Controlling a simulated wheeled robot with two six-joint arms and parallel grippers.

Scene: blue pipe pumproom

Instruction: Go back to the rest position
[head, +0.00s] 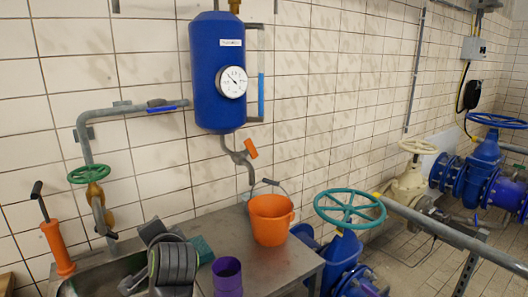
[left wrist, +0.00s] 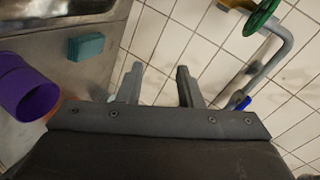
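My left gripper (head: 144,258) is at the bottom left of the head view, over the sink end of the metal counter. In the left wrist view its two grey fingers (left wrist: 159,86) stand apart with only tiles visible between them, so it is open and empty. My right gripper and right arm are not in the head view.
A purple cup (head: 228,276) and a teal sponge (head: 202,249) are right of my left gripper on the counter (head: 262,262). An orange bucket (head: 271,220) stands farther right. An orange cylinder with a black handle (head: 58,248) and a green-wheeled tap (head: 91,174) are left.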

